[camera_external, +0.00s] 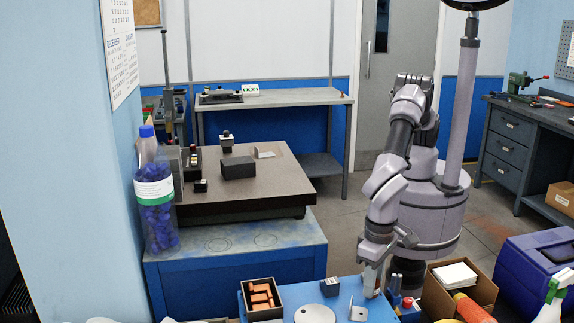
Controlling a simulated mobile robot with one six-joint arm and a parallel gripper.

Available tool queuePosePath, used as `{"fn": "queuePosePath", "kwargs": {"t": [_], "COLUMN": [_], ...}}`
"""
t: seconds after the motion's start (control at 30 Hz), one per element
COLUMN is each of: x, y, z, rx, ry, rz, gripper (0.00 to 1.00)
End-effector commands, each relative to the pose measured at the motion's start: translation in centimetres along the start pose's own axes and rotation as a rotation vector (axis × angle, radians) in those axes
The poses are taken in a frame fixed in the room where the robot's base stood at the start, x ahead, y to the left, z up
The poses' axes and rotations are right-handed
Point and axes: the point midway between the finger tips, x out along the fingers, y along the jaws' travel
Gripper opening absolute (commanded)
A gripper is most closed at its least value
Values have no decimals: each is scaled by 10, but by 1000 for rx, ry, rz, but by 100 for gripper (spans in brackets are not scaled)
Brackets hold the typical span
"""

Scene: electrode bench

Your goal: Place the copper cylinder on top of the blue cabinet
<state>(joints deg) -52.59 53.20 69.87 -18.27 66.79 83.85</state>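Several copper-coloured cylinders (258,290) lie in a dark open box (265,314) on the blue work surface (336,301) at the bottom middle. A blue cabinet (240,285) stands behind it at left, with a worn blue-grey top. A dark, thick slab (235,205) covers most of that top, leaving a bare strip along the front. My gripper (372,290) points down low over the right part of the blue work surface, right of the box and apart from it. Its fingers are too small to tell whether they are open or hold anything.
A grey disc (314,314) and small blocks lie near my gripper. A bottle with blue contents (155,195) stands at the cabinet's left. A black block (238,167) lies on the slab. A cardboard box (478,283) and blue-purple case (535,270) stand at right.

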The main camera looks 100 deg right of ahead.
Motion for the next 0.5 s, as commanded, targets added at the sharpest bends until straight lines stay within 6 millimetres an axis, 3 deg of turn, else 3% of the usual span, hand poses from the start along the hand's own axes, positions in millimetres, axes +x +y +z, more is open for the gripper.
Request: {"fn": "queuePosePath", "kwargs": {"t": [0.33,0.5], "x": [-1,-34], "y": [0,0], "z": [0,0], "rx": [0,2], "ry": [0,-1], "rz": [0,-2], "gripper": [36,36]}}
